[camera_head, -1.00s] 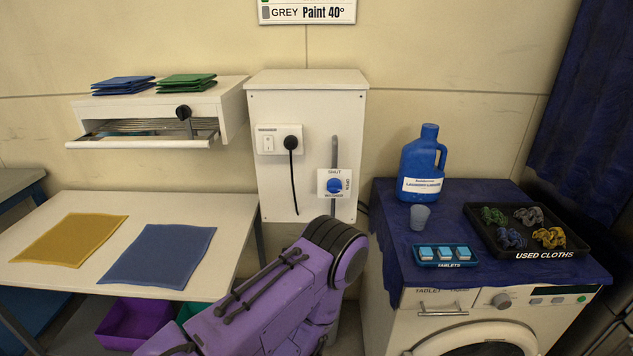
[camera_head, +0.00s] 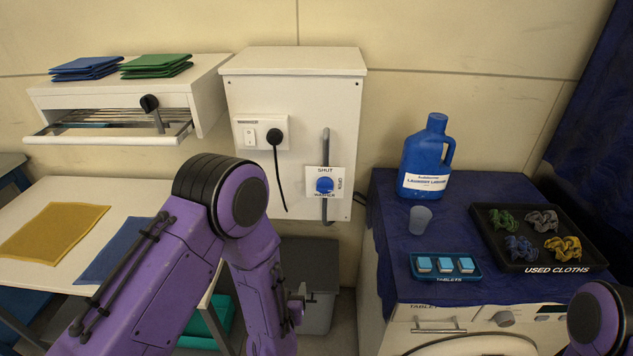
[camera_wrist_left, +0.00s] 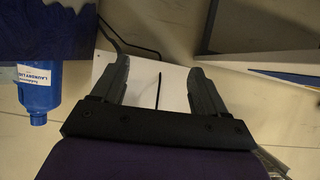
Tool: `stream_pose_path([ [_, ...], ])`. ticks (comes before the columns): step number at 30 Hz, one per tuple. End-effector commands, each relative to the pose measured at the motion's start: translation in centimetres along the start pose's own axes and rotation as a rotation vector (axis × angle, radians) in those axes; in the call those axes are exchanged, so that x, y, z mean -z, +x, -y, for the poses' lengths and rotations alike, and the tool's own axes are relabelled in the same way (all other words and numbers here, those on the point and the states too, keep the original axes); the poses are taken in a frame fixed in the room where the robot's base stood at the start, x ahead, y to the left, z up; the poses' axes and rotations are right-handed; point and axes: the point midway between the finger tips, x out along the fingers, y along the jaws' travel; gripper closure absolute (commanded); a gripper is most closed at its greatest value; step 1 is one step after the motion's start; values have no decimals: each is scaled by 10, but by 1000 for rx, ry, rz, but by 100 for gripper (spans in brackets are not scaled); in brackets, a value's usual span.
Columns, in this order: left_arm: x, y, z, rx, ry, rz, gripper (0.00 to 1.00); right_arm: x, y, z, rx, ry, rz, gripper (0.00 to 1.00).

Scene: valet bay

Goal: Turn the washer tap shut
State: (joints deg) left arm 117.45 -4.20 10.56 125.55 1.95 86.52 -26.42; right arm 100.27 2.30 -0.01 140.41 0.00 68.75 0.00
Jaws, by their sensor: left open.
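The washer tap (camera_head: 324,185) is a blue knob on a white plate marked SHUT at the top, OPEN at the right side and WASHER below. It sits on the front of a white wall cabinet (camera_head: 290,95), over a grey vertical pipe. Which mark the knob points to is too small to tell. My left gripper (camera_head: 298,306) is low, below the cabinet and apart from the tap, mostly hidden by my forearm. In the left wrist view its fingers (camera_wrist_left: 160,78) are open and empty, with the white panel and a black cable beyond. My right gripper is out of view.
A black plug (camera_head: 274,137) with a hanging cable is left of the tap. A blue laundry bottle (camera_head: 425,160), grey cup (camera_head: 420,220), tablet tray (camera_head: 413,262) and used-cloths tray (camera_head: 490,240) stand at the right. A grey bin (camera_head: 318,315) is below the cabinet.

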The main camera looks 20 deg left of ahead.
Motion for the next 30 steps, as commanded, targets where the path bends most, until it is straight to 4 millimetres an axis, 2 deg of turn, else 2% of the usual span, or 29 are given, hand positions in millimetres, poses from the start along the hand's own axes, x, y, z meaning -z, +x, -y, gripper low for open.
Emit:
stream_pose_path([
  [1,58,4,-29,-23,10,-134,26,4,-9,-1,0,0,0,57],
  [3,116,3,-58,-32,24,-284,26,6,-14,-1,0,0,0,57],
  [6,171,-5,-84,-27,35,-424,26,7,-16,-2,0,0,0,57],
  [7,181,-7,-89,-24,36,-449,26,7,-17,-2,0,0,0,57],
  [11,200,-3,-96,-18,37,-487,26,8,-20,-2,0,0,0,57],
  [21,233,60,-97,-17,39,-483,26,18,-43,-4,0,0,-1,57],
  [25,239,77,-98,-19,39,-481,26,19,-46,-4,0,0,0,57],
  [30,241,84,-99,-21,41,-481,26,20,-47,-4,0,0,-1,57],
])
